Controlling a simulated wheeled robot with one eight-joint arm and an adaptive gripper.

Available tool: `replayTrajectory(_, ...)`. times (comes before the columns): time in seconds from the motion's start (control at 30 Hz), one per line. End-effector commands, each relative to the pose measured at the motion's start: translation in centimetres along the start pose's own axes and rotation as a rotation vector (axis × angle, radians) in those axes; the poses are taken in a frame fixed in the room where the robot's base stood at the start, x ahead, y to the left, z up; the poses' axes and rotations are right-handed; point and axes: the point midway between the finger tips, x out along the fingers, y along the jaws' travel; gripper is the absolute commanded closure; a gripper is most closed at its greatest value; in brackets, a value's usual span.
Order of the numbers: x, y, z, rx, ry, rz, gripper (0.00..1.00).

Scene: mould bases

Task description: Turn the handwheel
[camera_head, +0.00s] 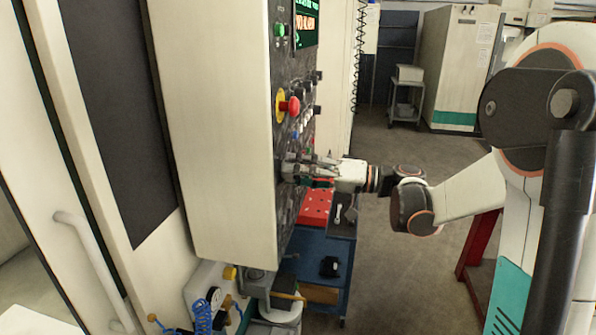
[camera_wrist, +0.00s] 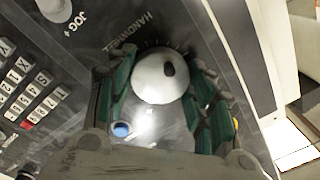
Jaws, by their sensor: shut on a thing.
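The handwheel (camera_wrist: 160,80) is a round pale metal dial with a small dark knob on its face. It sits on the dark control panel under the printed word HANDWHEEL. In the wrist view my gripper (camera_wrist: 160,84) has its green-lined fingers on both sides of the wheel, shut on it. In the head view my gripper (camera_head: 298,172) reaches the lower part of the panel from the right. The wheel is hidden behind the fingers there.
The control panel (camera_head: 297,115) also carries a red emergency button (camera_head: 290,106), a green button (camera_head: 280,29) and a keypad (camera_wrist: 32,92). A blue cart (camera_head: 322,262) with a red case (camera_head: 316,203) stands below my gripper. A cabinet (camera_head: 463,65) stands behind. The floor at right is mostly open.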

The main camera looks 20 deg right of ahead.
Motion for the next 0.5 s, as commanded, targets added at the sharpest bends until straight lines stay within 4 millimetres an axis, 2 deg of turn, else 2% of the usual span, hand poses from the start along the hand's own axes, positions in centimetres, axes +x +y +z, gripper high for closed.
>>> replayTrajectory(0.03, -0.01, 0.05, 0.10, 0.000, -0.002, 0.001, 0.47)
replayTrajectory(0.1, -0.02, 0.05, 0.10, 0.000, -0.002, 0.001, 0.31)
replayTrajectory(0.5, -0.27, 0.03, 0.02, 0.001, 0.000, 0.001, 0.31)
